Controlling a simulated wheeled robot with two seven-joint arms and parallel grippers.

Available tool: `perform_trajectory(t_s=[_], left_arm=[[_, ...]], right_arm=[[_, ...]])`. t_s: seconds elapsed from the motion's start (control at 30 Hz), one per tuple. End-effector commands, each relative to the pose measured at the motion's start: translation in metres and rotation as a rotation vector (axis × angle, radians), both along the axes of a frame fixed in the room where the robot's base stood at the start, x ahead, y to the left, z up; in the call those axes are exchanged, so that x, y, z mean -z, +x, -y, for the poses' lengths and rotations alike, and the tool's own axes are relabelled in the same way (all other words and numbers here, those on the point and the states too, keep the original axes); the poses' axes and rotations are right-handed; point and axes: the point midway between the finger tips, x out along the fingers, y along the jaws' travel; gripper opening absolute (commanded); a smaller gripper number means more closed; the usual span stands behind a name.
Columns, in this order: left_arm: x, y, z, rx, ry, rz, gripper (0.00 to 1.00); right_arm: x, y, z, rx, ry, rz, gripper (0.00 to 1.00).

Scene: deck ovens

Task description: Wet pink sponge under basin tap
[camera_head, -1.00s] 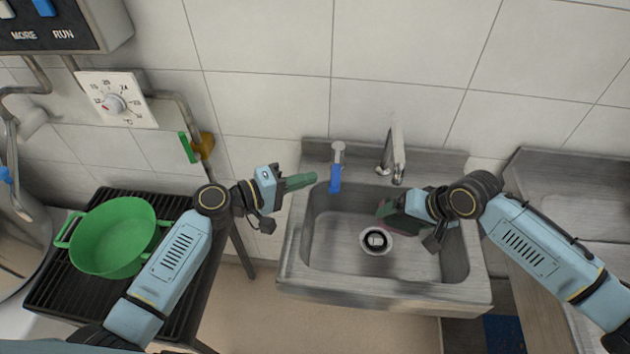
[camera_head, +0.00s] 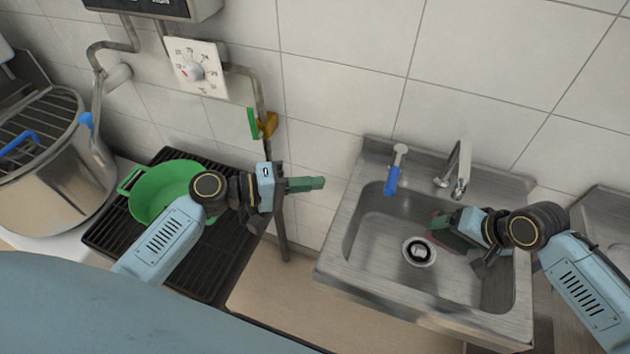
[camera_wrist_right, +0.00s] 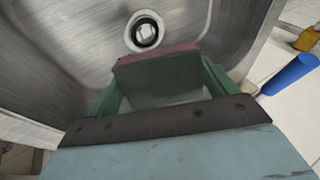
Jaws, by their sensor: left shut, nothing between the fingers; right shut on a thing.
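The steel basin (camera_head: 375,218) stands against the tiled wall, with a round drain (camera_head: 419,251) in its floor. The tap (camera_head: 458,168) rises at its back edge, beside a blue-handled lever (camera_head: 392,178). My right gripper (camera_head: 450,232) is inside the basin, shut on the pink sponge (camera_head: 437,220), which is mostly hidden by the fingers. In the right wrist view the sponge (camera_wrist_right: 158,53) shows as a pink edge between the green fingers, near the drain. I see no water running. My left gripper (camera_head: 318,184) is shut and empty, left of the basin.
A green pot (camera_head: 165,190) stands on a black grill rack (camera_head: 210,262) at left. A large steel vessel (camera_head: 45,190) is further left. A yellow valve with a green handle (camera_head: 254,123) is on the wall pipe. A steel counter lies right of the basin.

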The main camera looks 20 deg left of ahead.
Motion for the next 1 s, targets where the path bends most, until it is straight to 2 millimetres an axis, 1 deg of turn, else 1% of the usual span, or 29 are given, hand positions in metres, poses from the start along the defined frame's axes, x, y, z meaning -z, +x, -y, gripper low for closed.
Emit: perform_trajectory(t_s=[0.4,1.0], left_arm=[[-0.022,0.0,0.0,0.0,0.0,0.0,0.0],[-0.046,0.0,0.0,0.0,0.0,0.0,0.0]], right_arm=[[-0.002,-0.017,0.026,0.002,-0.001,-0.002,0.67],[-0.001,-0.043,0.064,0.001,-0.001,-0.001,0.67]])
